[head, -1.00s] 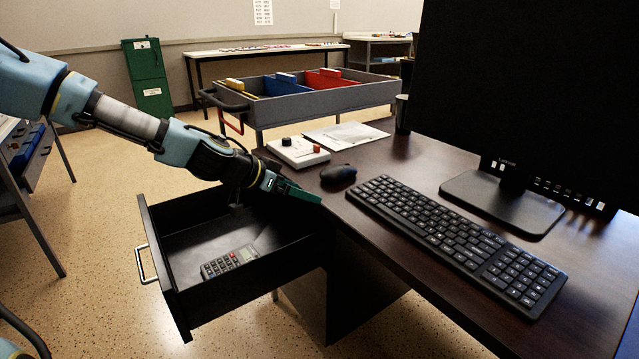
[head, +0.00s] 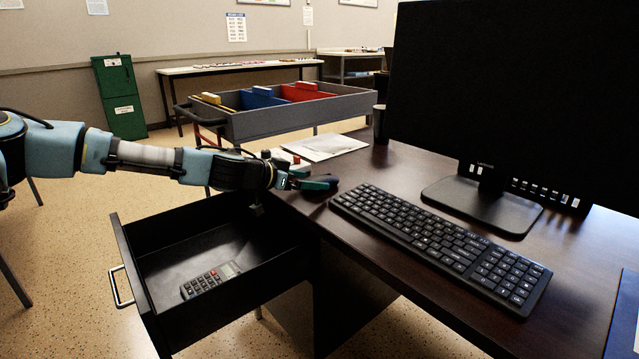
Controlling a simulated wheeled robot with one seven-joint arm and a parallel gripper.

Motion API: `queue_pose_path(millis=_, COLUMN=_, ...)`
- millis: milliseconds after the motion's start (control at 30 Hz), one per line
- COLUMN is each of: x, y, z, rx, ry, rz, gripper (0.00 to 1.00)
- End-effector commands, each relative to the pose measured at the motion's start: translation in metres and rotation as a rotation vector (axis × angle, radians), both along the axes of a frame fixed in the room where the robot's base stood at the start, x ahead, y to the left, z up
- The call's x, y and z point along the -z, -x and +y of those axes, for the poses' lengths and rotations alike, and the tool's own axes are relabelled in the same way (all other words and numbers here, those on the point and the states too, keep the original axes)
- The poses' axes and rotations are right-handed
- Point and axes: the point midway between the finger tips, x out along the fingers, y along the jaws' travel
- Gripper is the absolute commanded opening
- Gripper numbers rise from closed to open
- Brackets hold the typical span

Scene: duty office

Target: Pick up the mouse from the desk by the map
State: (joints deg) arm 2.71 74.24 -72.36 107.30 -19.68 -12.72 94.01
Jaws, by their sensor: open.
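My gripper (head: 313,182) is open at the left edge of the dark wooden desk (head: 385,164), low over the top, beside the far left end of the keyboard (head: 440,243). Its dark green fingers reach right, to where the black mouse lay in the earlier head view. The mouse cannot be told apart from the dark fingers there, and it seems mostly hidden by them. I cannot tell whether the fingers touch it. No map can be made out with certainty.
An open drawer (head: 137,262) with a calculator (head: 212,281) lies below my arm. A monitor (head: 490,90) stands behind the keyboard. A paper sheet (head: 326,146) and a partly hidden white box with a red knob (head: 296,160) are beyond the gripper. A cup (head: 380,123) stands farther back.

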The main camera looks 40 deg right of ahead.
Motion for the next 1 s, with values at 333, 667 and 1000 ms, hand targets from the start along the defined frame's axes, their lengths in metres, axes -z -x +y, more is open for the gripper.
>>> queue_pose_path(millis=333, x=0.013, y=0.004, z=-0.039, rx=0.001, ry=0.0, rz=0.001, gripper=1.0)
queue_pose_path(millis=667, x=0.014, y=0.004, z=-0.039, rx=0.001, ry=0.0, rz=0.0, gripper=0.88)
queue_pose_path(millis=1000, x=0.014, y=0.004, z=-0.039, rx=0.001, ry=0.0, rz=0.0, gripper=0.49)
